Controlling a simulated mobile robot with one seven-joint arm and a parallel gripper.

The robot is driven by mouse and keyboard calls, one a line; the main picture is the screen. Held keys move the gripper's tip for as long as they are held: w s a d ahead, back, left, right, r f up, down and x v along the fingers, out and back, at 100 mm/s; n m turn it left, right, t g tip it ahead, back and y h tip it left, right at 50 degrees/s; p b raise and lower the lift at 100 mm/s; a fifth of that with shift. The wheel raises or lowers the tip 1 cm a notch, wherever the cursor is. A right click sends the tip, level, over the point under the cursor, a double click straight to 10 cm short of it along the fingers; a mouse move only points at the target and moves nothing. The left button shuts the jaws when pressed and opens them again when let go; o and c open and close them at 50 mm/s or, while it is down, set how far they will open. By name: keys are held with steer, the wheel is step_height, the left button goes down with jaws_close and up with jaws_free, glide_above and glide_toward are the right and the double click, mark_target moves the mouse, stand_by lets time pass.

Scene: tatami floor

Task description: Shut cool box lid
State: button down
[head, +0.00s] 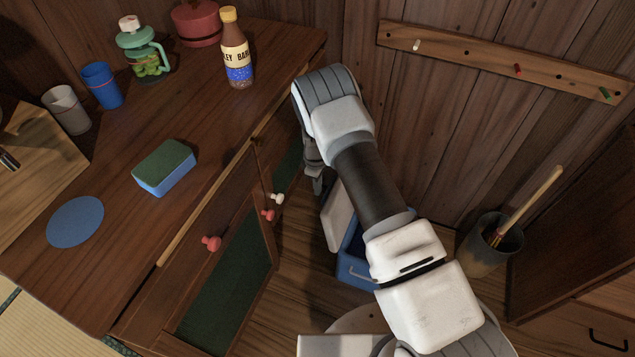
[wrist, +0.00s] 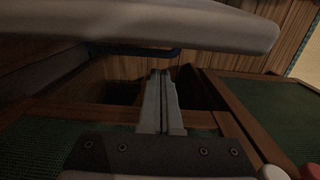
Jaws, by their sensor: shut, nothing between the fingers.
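The cool box (head: 352,268) is a blue box on the floor beside the wooden cabinet, partly hidden behind my arm. Its white lid (head: 336,218) stands raised at the box's left side, next to the cabinet. My gripper (head: 317,187) points down between the cabinet front and the lid, shut and empty. In the wrist view the shut fingers (wrist: 161,76) reach toward a dark gap. A pale slab, apparently the lid (wrist: 170,22), crosses the top of that view, above the fingers. I cannot tell whether they touch it.
A bottle (head: 236,50) and a sponge (head: 164,167) stand on the cabinet top. A grey bin (head: 488,246) holding a wooden stick stands right of the box.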

step_height(320, 180, down, 3)
steer(key=shift+f+b, duration=0.1)
steer(key=shift+b, duration=0.25)
steer(key=shift+d, duration=0.2)
